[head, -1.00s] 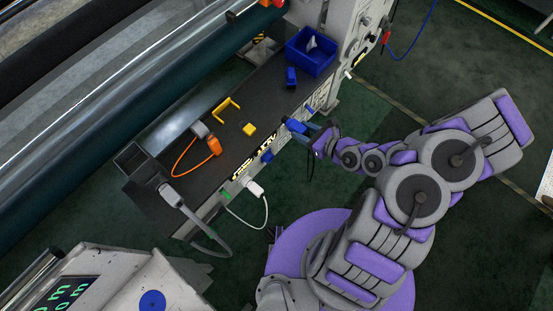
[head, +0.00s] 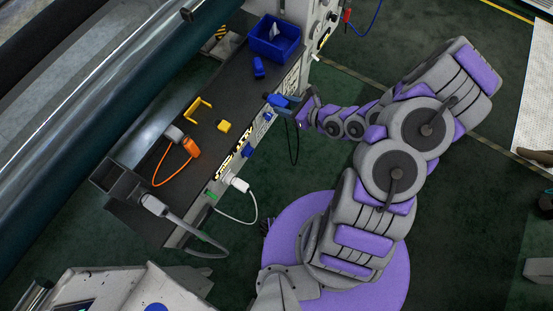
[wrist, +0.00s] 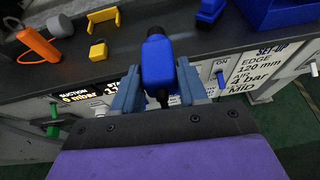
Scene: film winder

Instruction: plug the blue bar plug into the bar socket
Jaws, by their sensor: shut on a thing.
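The blue bar plug (head: 277,100) is in my gripper (head: 291,105) at the front edge of the dark bench. In the wrist view the plug (wrist: 157,66) stands between the two blue-grey fingers (wrist: 157,92), which are shut on its sides. Its dark tip points away from me, over the bench top. A thin black cable (head: 296,150) hangs below my gripper in the head view. I cannot make out the bar socket; part of the front panel is hidden behind the plug and fingers. The "4 bar" lettering (wrist: 248,66) shows on the panel right of the plug.
On the bench lie a yellow bracket (head: 198,108), a yellow block (head: 224,126), an orange plug (head: 192,147) and a blue piece (head: 258,67). A blue bin (head: 273,50) stands at the far end. A white plug (head: 240,185) and blue switch (head: 247,152) sit along the front panel.

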